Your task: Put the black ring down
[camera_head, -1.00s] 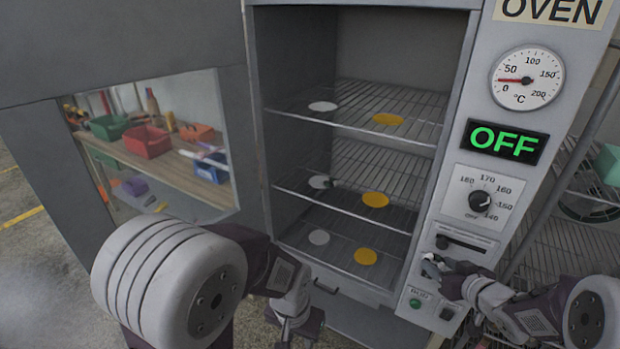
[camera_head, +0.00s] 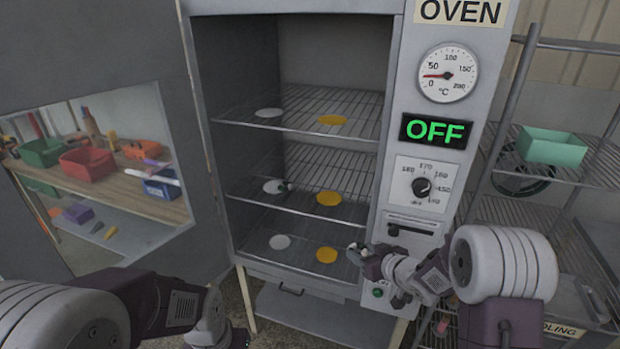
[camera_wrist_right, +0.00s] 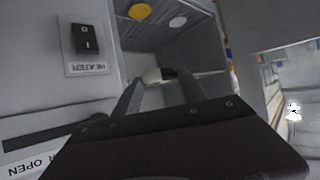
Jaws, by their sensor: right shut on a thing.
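My right gripper (camera_head: 362,254) is in front of the oven's lower right side, beside the bottom shelf opening. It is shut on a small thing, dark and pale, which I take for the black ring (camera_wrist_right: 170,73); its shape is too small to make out. In the right wrist view the two fingers (camera_wrist_right: 158,78) reach towards the oven opening.
The oven stands open, with white discs (camera_head: 281,242) and yellow discs (camera_head: 327,255) on its shelves. A small dark thing (camera_head: 284,187) lies by the middle white disc. The oven door (camera_head: 95,100) is at the left. A wire rack with a green bin (camera_head: 552,147) stands right.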

